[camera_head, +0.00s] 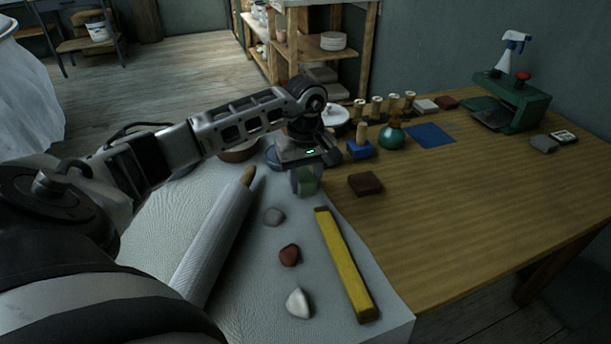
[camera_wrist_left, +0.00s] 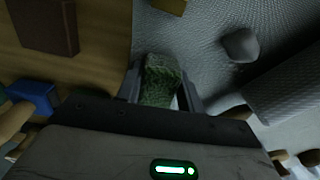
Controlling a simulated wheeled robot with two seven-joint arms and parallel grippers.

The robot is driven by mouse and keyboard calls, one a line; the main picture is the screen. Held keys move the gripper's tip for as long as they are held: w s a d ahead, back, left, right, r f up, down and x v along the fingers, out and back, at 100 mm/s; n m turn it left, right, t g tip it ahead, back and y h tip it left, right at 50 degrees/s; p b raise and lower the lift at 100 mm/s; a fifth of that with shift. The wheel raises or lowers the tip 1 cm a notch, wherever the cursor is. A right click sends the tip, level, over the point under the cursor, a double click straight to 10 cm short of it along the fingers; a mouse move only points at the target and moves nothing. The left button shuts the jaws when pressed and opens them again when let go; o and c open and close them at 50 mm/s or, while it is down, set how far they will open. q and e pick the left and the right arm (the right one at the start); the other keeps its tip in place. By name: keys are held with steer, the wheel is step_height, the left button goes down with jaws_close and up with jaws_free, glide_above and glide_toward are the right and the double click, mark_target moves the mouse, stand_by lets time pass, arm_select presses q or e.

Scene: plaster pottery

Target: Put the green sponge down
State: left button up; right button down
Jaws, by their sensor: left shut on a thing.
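The green sponge (camera_head: 307,184) is between the fingers of my left gripper (camera_head: 306,182). It also shows in the left wrist view (camera_wrist_left: 161,82), held between the two fingers (camera_wrist_left: 160,88). My left gripper is shut on it and points down over the far part of the white cloth, near the cloth's edge with the bare wood. I cannot tell whether the sponge touches the surface. My right gripper is not in view.
The table's right front is clear.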

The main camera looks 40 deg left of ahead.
mark_target(306, 176)
arm_select(q)
steer(key=shift+f, duration=0.2)
steer(key=o, duration=0.9)
steer(key=shift+r, duration=0.1)
step_height(306, 176, up, 12)
steer(key=shift+r+p, duration=0.15)
steer(key=shift+p, duration=0.2)
